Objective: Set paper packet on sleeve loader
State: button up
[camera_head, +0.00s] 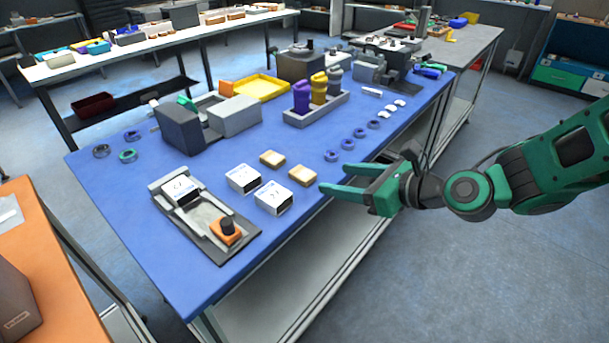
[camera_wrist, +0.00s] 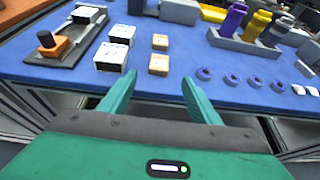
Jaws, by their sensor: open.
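The grey sleeve loader (camera_head: 206,214) lies at the near left of the blue table, with an orange block and black knob at its near end. It also shows at the upper left of the wrist view (camera_wrist: 68,50). One white printed packet (camera_head: 180,190) rests on its far end. Two similar white packets, a nearer one (camera_head: 273,197) and a farther one (camera_head: 243,178), stand on the table right of the loader. I cannot tell which packet is the paper one. My gripper (camera_head: 338,179) is open and empty by the table's front edge, right of the packets.
Two tan blocks (camera_head: 302,175) (camera_head: 272,159) stand beside the white packets. Blue rings (camera_head: 347,144) line the front edge. A grey rack (camera_head: 316,108) holds purple, yellow and grey bottles. Grey boxes (camera_head: 205,123) and a yellow tray (camera_head: 262,88) stand behind. Bare tabletop surrounds the loader.

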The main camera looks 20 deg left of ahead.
send_near(303, 172)
jog(key=shift+x, duration=4.1)
jog(key=shift+f, duration=0.15)
jog(key=shift+c, duration=0.4)
jog(key=c, duration=1.2)
